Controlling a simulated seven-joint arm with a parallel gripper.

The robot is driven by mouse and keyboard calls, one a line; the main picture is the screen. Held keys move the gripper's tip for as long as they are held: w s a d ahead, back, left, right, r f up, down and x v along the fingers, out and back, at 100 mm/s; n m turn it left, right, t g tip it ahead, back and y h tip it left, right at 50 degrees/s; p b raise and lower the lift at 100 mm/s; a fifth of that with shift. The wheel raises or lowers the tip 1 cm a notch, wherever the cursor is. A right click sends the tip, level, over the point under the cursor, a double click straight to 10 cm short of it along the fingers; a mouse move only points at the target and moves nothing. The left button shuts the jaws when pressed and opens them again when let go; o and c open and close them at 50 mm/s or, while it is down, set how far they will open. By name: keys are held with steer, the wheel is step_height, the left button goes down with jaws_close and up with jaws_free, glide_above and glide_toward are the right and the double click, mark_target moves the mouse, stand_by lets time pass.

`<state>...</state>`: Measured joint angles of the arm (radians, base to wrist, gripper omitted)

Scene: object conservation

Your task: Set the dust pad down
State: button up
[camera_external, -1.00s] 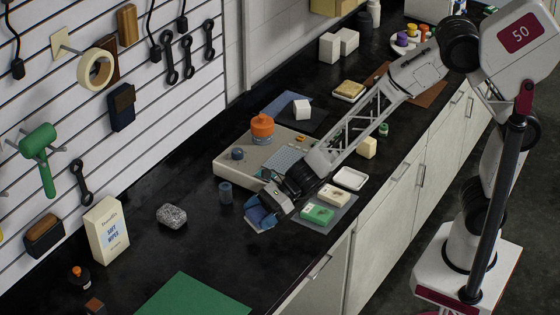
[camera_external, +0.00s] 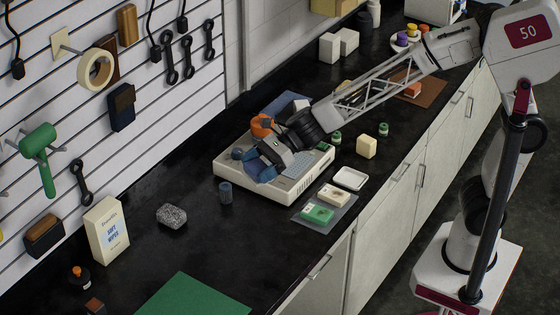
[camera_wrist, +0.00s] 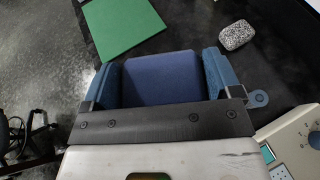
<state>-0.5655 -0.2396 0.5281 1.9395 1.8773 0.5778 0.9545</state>
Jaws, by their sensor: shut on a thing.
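The dust pad is a dark blue block (camera_wrist: 162,78) in the wrist view, held between the two blue-padded fingers of my gripper (camera_wrist: 163,85). In the external view my gripper (camera_external: 262,170) is above the near left part of a beige device. The pad is hard to tell there from the blue fingers. I cannot tell how high it is above the device.
Bare black counter lies between.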

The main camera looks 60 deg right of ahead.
steer(key=shift+s+d+f+m+t+h, duration=0.25)
steer(key=shift+s+m+t, duration=0.15)
steer(key=shift+s, duration=0.3)
steer(key=shift+s+d+f+m+t+h, duration=0.25)
steer(key=shift+s+m+t, duration=0.15)
steer(key=shift+s, duration=0.25)
steer(key=shift+s+d+f+m+t+h, duration=0.15)
steer(key=shift+s+f+m+t+h, duration=0.2)
steer(key=shift+s, duration=0.35)
steer(key=shift+s+d+m+t, duration=0.25)
steer(key=shift+s, duration=0.1)
steer(key=shift+s+d+t+h, duration=0.15)
steer(key=shift+s+t+h, duration=0.1)
steer(key=shift+s+t, duration=0.1)
steer(key=shift+s+d+f+m, duration=0.1)
steer(key=shift+s+d+m, duration=0.15)
steer(key=shift+m, duration=0.15)
steer(key=shift+s+d+f+m+t+h, duration=0.1)
steer(key=shift+s+d+m+t+h, duration=0.1)
steer(key=shift+s+m+t+h, duration=0.15)
steer(key=shift+s+d, duration=0.1)
steer(key=shift+s, duration=0.05)
